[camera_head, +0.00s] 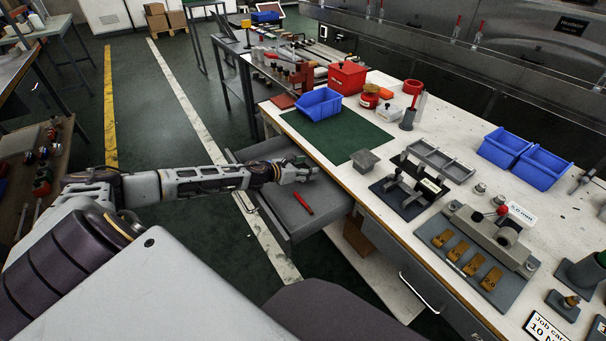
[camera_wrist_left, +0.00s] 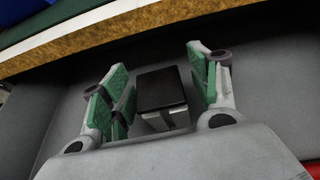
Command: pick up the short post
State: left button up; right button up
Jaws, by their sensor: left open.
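My left gripper (camera_head: 300,172) is over the open grey drawer at the front of the bench. Its green-padded fingers (camera_wrist_left: 160,88) are spread apart in the left wrist view. A dark block with pale metal at its near end (camera_wrist_left: 162,88) shows between the fingers, with gaps to both sides. It may be the short post, but I cannot tell for sure. In the head view the hand hides that spot. My right gripper is not in view.
The drawer (camera_head: 285,222) also holds a red stick (camera_head: 303,203). The bench edge (camera_wrist_left: 110,35) is close beyond the fingers. On the bench are a green mat (camera_head: 372,137), a blue bin (camera_head: 319,104), a grey block (camera_head: 365,160) and a dark fixture (camera_head: 408,197).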

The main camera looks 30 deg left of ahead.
pick_arm(q)
jog(key=shift+w+d+f, duration=0.1)
jog(key=shift+w+d, duration=0.05)
jog(key=shift+w, duration=0.2)
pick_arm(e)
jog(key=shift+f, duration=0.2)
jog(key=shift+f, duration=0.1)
pick_arm(q)
jog(key=shift+c, duration=0.5)
jog(key=c, duration=1.1)
jog(key=shift+o, duration=0.2)
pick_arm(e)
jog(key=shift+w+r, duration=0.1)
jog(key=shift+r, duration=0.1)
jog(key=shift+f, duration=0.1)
